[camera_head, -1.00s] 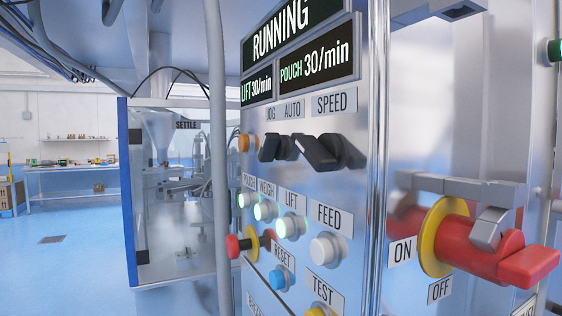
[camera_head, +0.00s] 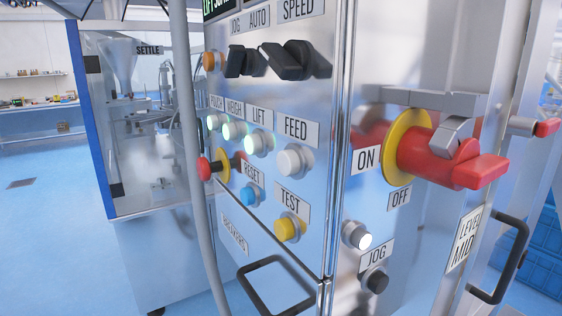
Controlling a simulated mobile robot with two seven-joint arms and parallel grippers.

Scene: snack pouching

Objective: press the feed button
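The feed button (camera_head: 292,161) is a white-grey round button on the metal control panel (camera_head: 310,215), just under the FEED label (camera_head: 300,130). It looks unlit, while the pouch (camera_head: 213,121), weigh (camera_head: 233,130) and lift (camera_head: 259,142) buttons to its left glow greenish white. The yellow test button (camera_head: 288,228) sits below it and the blue reset button (camera_head: 250,195) sits below and to the left. Neither of my grippers shows in the head view.
A red rotary switch (camera_head: 455,160) with a yellow collar sticks out on the right-hand face. A red knob (camera_head: 206,169) and a grey vertical pipe (camera_head: 187,120) stand at the panel's left. Black handles (camera_head: 275,290) project lower down. Open blue floor (camera_head: 50,230) lies to the left.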

